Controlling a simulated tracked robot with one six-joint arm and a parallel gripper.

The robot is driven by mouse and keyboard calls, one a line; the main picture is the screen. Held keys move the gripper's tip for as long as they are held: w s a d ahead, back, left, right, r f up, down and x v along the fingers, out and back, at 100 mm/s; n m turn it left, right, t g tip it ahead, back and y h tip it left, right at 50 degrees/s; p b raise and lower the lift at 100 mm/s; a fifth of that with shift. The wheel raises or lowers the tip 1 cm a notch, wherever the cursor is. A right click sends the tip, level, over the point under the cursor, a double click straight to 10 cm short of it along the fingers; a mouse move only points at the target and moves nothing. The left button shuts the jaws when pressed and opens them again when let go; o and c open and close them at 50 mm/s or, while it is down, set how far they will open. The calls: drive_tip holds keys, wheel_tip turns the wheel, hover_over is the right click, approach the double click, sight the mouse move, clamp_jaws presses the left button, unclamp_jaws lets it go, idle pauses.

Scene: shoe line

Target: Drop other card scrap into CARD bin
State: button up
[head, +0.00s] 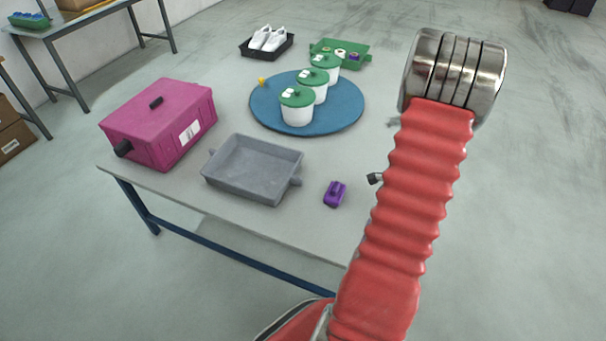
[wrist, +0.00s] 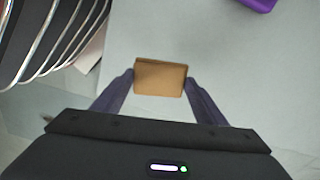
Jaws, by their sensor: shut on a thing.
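My gripper (wrist: 159,84) is shut on a brown card scrap (wrist: 160,77), with one dark finger at each side of it. The scrap looks like a small flat rectangle and shows over the pale table surface in the wrist view; its height above the table is hard to tell. In the head view my red arm hides the scrap and most of the gripper. No bin with a readable CARD label shows. Several containers stand on the table, among them white tubs with green lids (head: 297,107), whose labels are too small to read.
On the table (head: 320,160) are a grey tray (head: 243,190), a magenta box (head: 150,118), a purple object (head: 335,193) and a round blue mat (head: 268,116) under the tubs. Behind are a black tray (head: 247,53) with white shoes and a green tray (head: 358,47).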

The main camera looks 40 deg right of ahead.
drive_tip(key=w+a+r+n, duration=0.4)
drive_tip(key=w+r, duration=0.1)
drive_tip(key=w, duration=0.5)
drive_tip(key=w+a+r+n, duration=0.4)
drive_tip(key=w+r, duration=0.1)
drive_tip(key=w, duration=0.5)
drive_tip(key=w+a+r+n, duration=0.5)
drive_tip(key=w, duration=0.4)
drive_tip(key=w+a+r+n, duration=0.4)
drive_tip(key=a+r, duration=0.2)
drive_tip(key=a, duration=0.4)
drive_tip(key=w+a+r+n, duration=0.4)
drive_tip(key=a+r, duration=0.2)
drive_tip(key=a, duration=0.4)
drive_tip(key=w+a+r+n, duration=0.3)
drive_tip(key=a+r, duration=0.3)
drive_tip(key=a, duration=0.4)
drive_tip(key=shift+w+a+r+n, duration=0.3)
drive_tip(key=shift+w+n, duration=0.1)
drive_tip(key=shift+w, duration=0.2)
